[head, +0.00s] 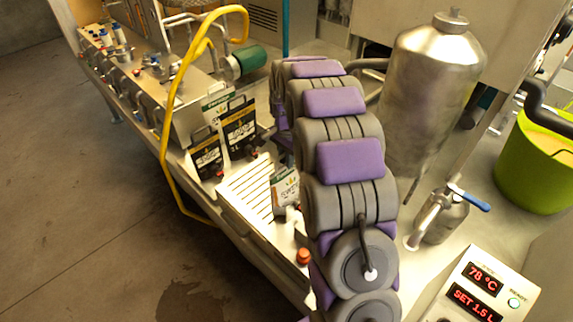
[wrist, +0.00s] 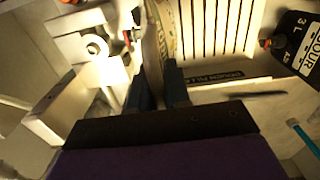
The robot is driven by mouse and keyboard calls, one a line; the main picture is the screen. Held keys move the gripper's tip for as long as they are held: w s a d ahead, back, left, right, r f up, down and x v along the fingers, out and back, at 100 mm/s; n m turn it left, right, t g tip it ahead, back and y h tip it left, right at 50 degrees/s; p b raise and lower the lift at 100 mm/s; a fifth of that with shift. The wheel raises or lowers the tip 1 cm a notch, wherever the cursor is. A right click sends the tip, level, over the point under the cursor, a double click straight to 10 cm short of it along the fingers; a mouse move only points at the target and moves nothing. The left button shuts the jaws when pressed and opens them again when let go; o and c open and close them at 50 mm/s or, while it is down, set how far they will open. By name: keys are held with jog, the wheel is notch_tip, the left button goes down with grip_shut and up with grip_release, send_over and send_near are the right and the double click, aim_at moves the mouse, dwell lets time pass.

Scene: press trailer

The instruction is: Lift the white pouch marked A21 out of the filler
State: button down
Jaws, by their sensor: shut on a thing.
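A pale pouch with a green band and dark print (head: 285,187) stands at the right end of the slatted filler tray (head: 245,188), beside my arm. In the wrist view the pouch (wrist: 163,32) shows nearly edge-on, with green lettering. My gripper (wrist: 161,75) is shut on its near edge, one dark finger on each side. No A21 mark can be read in either view. The filler (wrist: 236,77) carries a "POUCH FILLER" label in the wrist view. My arm hides the gripper in the head view, and I cannot tell whether the pouch touches the tray.
Two black pouches (head: 207,157) (head: 240,128) stand left of the slats. One black pouch (wrist: 298,45) shows at right in the wrist view. A yellow hose (head: 168,130) loops over the bench edge. A steel tank (head: 432,95) and a blue-handled valve (head: 468,197) stand to the right.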

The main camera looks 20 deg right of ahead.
notch_tip(320, 180, up, 16)
jog(key=p, duration=0.1)
jog(key=shift+p, duration=0.35)
jog(key=shift+f, duration=0.1)
